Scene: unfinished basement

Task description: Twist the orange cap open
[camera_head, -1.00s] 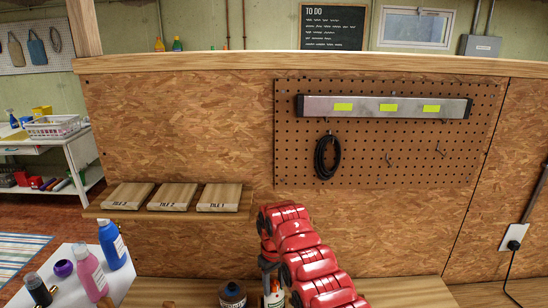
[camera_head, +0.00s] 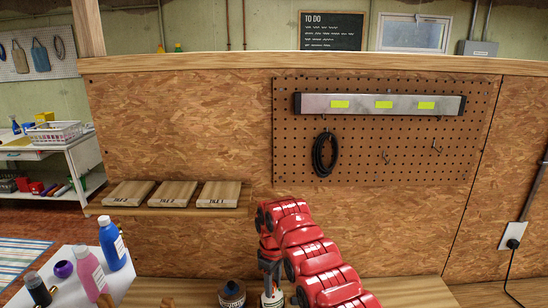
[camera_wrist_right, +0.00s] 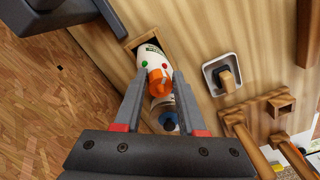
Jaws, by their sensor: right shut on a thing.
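A white bottle (camera_wrist_right: 148,56) with an orange cap (camera_wrist_right: 157,80) stands in a square wooden frame in the right wrist view. My right gripper (camera_wrist_right: 158,82) is shut on the orange cap, with one finger on each side of it. In the head view the white bottle (camera_head: 272,300) shows at the bottom edge below my right gripper (camera_head: 269,278), and the cap is mostly hidden there by the gripper. My left gripper is not in view.
A brown bottle (camera_head: 231,293) stands just left of the white bottle. Blue (camera_head: 112,243) and pink (camera_head: 90,270) bottles stand on a white table at left. A shelf with wooden tiles (camera_head: 171,194) lies behind. The wrist view shows a white square tray (camera_wrist_right: 208,72) and wooden holders (camera_wrist_right: 280,105).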

